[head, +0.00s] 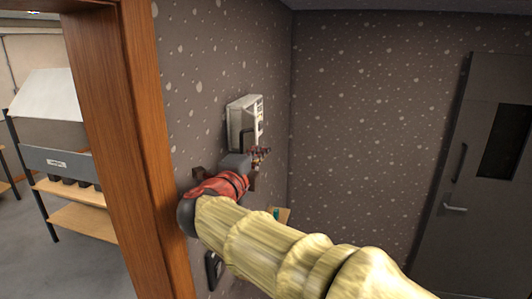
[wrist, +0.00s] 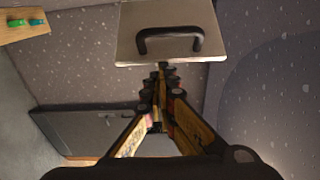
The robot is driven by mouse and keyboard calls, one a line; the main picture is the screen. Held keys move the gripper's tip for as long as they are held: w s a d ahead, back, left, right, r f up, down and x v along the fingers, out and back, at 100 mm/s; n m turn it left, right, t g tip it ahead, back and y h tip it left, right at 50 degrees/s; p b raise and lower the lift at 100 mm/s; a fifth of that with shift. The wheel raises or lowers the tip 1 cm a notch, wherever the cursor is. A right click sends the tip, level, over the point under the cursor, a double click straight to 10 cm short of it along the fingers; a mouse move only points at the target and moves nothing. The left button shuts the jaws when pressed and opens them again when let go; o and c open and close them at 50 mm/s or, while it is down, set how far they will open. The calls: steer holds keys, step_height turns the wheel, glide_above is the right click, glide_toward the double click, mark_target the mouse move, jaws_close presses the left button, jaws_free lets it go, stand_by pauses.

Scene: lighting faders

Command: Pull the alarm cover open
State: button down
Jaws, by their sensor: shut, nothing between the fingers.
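The alarm cover is a pale beige panel (head: 236,118) on the speckled wall, left of centre in the head view. In the wrist view the cover (wrist: 190,20) fills the top middle, with a dark bar handle (wrist: 169,40) across it. My gripper (head: 264,154) is just below and in front of the box in the head view. In the wrist view my gripper's tips (wrist: 162,70) meet at the cover's lower picture edge, apart from the handle. They are shut and empty. I cannot tell whether they touch the cover, or how far it stands open.
A wooden door frame (head: 132,140) stands close on the left. A black handle (head: 212,270) sits lower on the wall, partly behind my arm. A small wooden shelf (wrist: 22,24) carries green items. A grey door (head: 472,160) is at the far right.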

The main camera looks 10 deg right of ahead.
steer(key=shift+a+r, duration=0.2)
